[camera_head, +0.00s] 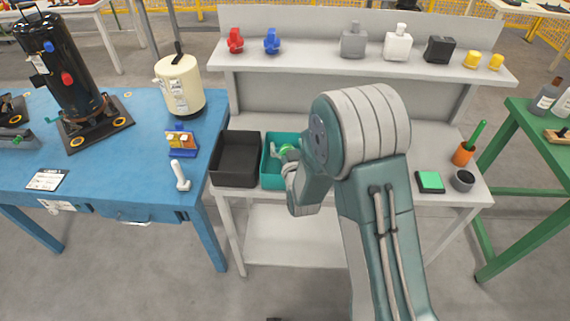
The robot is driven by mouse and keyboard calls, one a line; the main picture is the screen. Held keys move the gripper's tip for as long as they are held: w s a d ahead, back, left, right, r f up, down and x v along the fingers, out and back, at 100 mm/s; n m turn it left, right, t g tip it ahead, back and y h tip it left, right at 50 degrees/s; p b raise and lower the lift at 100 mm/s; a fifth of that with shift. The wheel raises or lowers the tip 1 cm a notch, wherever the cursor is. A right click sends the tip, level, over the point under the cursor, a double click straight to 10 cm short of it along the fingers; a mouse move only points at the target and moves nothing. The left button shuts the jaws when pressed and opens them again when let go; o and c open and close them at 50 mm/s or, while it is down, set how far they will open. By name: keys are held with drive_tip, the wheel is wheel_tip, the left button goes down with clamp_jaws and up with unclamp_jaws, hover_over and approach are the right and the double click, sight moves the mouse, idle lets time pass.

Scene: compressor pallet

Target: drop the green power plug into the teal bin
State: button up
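The teal bin (268,178) stands on the grey bench, right beside a black bin. My arm reaches over its right part and hides much of its inside. The green power plug (287,149) shows as a small green patch within the bin's outline, at the end of my arm. My gripper (284,156) is over the teal bin and touches or overlaps the plug in the picture. Its fingers are small and partly hidden by my wrist, so I cannot tell whether they are shut on the plug or apart from it.
The black bin (236,135) looks empty. A shelf behind holds a red plug (235,40), a blue plug (271,41) and several bottles and blocks. A blue table (120,185) at left carries a black compressor (62,65) and a cream tank (180,85).

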drive_tip(key=shift+a, duration=0.2)
drive_tip(key=shift+s+d, duration=0.1)
drive_tip(key=shift+d, duration=0.15)
drive_tip(key=shift+s+d, duration=0.15)
drive_tip(key=shift+s, duration=0.15)
drive_tip(key=v, duration=1.1)
drive_tip(key=shift+a, duration=0.25)
drive_tip(key=shift+f, duration=0.1)
